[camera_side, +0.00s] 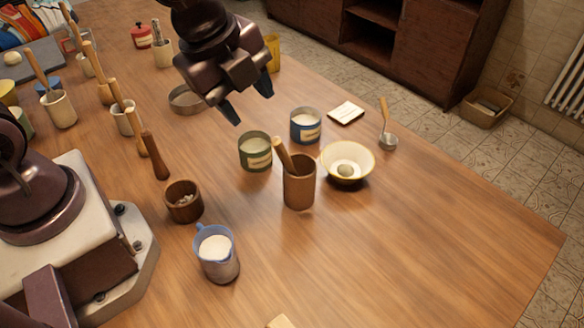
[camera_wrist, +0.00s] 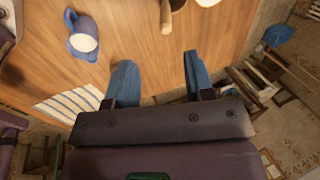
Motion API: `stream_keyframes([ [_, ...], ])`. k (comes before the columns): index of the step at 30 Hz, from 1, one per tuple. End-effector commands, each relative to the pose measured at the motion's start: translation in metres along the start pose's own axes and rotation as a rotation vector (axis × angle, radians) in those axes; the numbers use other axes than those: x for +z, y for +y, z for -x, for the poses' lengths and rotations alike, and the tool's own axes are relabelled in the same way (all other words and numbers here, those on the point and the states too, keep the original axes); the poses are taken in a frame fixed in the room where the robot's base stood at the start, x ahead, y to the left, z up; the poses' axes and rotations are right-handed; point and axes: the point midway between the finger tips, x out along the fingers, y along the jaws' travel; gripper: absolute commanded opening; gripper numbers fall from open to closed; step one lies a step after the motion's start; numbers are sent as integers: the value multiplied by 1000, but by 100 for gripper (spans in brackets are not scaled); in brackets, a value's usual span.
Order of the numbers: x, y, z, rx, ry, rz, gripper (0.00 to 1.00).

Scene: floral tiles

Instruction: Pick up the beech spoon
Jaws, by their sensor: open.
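A light wooden handle (camera_side: 283,155), perhaps the beech spoon, leans out of a brown cylindrical cup (camera_side: 299,190) near the middle of the table; its lower end is hidden inside. A wooden handle end (camera_wrist: 166,18) also shows at the top of the wrist view. Other wooden handles stand in pots at the left, so I cannot tell for sure which one is the beech spoon. My gripper (camera_side: 248,102) is open and empty, above the table and behind the cup in the side view. Its two blue fingers also show apart in the wrist view (camera_wrist: 160,68).
Near the brown cup are a green tin (camera_side: 255,153), a blue tin (camera_side: 305,127) and a cream bowl (camera_side: 347,165). A blue-handled jug (camera_side: 217,260) and a small wooden bowl (camera_side: 184,203) stand at the front left. The table's right side is clear.

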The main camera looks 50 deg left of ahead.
Motion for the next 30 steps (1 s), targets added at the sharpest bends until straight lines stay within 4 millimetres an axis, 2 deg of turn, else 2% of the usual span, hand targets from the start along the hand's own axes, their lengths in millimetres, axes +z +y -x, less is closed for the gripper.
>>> stream_keyframes([
  [5, 0, -4, -3, -19, 4, -117, 49],
  [18, -2, -4, -64, -16, 6, -120, 49],
  [26, -2, -5, -79, -19, 4, -119, 49],
  [30, -6, -5, -93, -15, 6, -122, 49],
])
